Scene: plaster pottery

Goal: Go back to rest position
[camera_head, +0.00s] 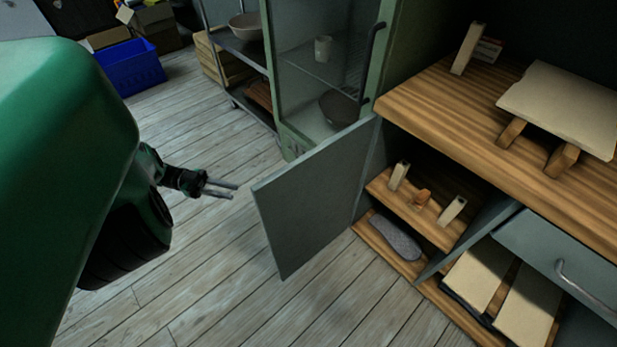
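My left gripper (220,188) is at the left of the head view, with its arm coming in from the left. Its two thin fingers are apart, with a narrow gap and nothing between them. It hangs over the wooden floor, left of the open grey cabinet door (312,200) and apart from it. My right gripper is not in view.
The wooden worktop (430,112) holds a pale board (565,105) propped on wooden blocks. Below, an open cabinet shelf holds small blocks (399,176). A glass-fronted cabinet (310,90) and a blue crate (130,68) stand behind. The plank floor (200,290) is clear.

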